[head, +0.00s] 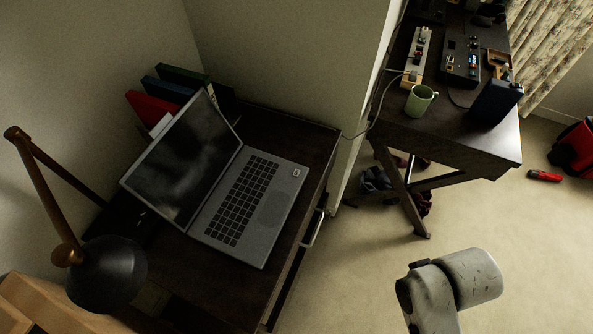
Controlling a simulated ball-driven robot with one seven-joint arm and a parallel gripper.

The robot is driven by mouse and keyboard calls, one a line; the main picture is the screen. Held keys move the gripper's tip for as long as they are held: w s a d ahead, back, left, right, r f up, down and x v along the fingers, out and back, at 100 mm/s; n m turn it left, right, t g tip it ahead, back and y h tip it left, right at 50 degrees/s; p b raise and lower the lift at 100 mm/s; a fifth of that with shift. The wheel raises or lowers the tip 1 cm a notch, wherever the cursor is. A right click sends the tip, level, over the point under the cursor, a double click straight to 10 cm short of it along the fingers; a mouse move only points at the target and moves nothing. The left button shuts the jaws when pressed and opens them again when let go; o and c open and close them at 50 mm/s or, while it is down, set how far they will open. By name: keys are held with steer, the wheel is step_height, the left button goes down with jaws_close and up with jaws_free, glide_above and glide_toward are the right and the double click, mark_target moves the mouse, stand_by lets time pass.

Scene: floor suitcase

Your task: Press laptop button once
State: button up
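The laptop (265,212) stands open on the dark desk at left, turned at an angle. Its screen (185,155) is dark with blurred reflections. The keyboard of black keys fills much of the grey base. A small light mark (297,172) sits at the base's upper right corner; I cannot tell whether it is the button. Part of my arm shows at lower right, over the floor and well apart from the laptop. My gripper is not in view.
A lamp with a dark shade (108,274) stands left of the laptop, with books (155,108) behind it. A wall juts out beyond the desk (317,150). A second table (455,140) at upper right holds a green mug (420,99). Carpet (350,265) is clear between them.

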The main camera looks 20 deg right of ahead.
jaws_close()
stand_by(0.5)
